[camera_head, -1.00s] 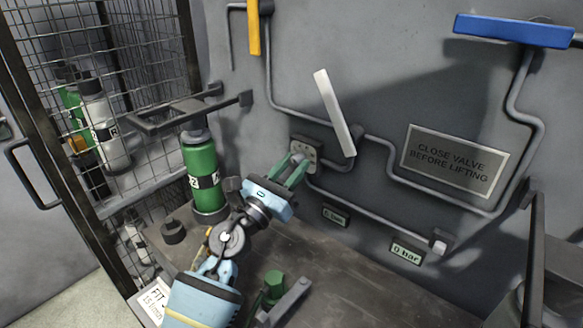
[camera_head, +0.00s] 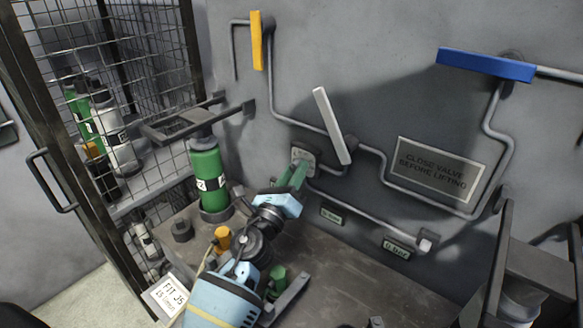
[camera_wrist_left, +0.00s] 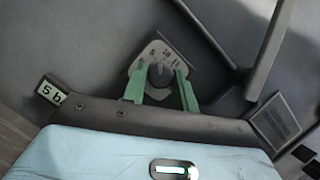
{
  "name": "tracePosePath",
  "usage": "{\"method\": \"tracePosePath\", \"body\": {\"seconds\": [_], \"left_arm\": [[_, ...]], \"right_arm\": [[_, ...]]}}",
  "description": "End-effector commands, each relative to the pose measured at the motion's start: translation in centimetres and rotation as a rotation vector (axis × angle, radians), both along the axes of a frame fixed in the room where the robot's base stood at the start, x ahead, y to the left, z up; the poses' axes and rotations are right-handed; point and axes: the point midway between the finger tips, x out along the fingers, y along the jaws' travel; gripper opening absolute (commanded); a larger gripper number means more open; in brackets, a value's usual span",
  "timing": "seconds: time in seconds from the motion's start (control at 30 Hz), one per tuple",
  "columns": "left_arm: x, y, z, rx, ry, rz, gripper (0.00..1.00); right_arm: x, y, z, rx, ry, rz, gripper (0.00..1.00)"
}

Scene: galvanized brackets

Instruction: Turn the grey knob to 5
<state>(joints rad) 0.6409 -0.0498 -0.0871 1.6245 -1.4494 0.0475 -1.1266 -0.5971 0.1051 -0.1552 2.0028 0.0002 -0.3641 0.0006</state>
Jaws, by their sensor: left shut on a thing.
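The grey knob (camera_wrist_left: 160,75) sits on a pale dial plate with dark markings (camera_wrist_left: 155,53), fixed to the grey wall. In the head view the plate (camera_head: 304,155) is partly hidden by my left gripper (camera_head: 296,173). In the left wrist view the green fingers of my left gripper (camera_wrist_left: 160,82) stand on either side of the knob, shut on it. The markings are too small to read, so I cannot tell which number the knob points to. My right gripper is not in view.
A white lever (camera_head: 332,126) stands out from the wall just right of the dial, with pipes around it. A green bottle (camera_head: 209,180) stands left of my arm. A blue lever (camera_head: 486,64) and a sign (camera_head: 437,172) are farther right.

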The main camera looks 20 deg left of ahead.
Motion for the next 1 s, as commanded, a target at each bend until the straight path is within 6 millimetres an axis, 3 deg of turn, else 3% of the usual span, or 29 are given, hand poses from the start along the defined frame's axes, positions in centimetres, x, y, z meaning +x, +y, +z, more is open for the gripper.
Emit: {"method": "tracePosePath", "body": {"seconds": [0.3, 0.83, 0.87, 1.0], "left_arm": [[-0.03, -0.06, 0.24, -0.126, 0.043, 0.000, 0.06], [-0.02, -0.06, 0.04, -0.150, 0.054, 0.000, 0.06], [-0.02, -0.06, 0.04, -0.150, 0.054, 0.000, 0.30], [-0.02, -0.06, 0.04, -0.150, 0.054, 0.000, 0.48]], "right_arm": [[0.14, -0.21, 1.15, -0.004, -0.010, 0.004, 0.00], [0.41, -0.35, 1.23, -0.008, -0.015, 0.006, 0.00], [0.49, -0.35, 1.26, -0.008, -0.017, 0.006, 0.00], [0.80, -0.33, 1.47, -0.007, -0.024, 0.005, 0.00]]}}
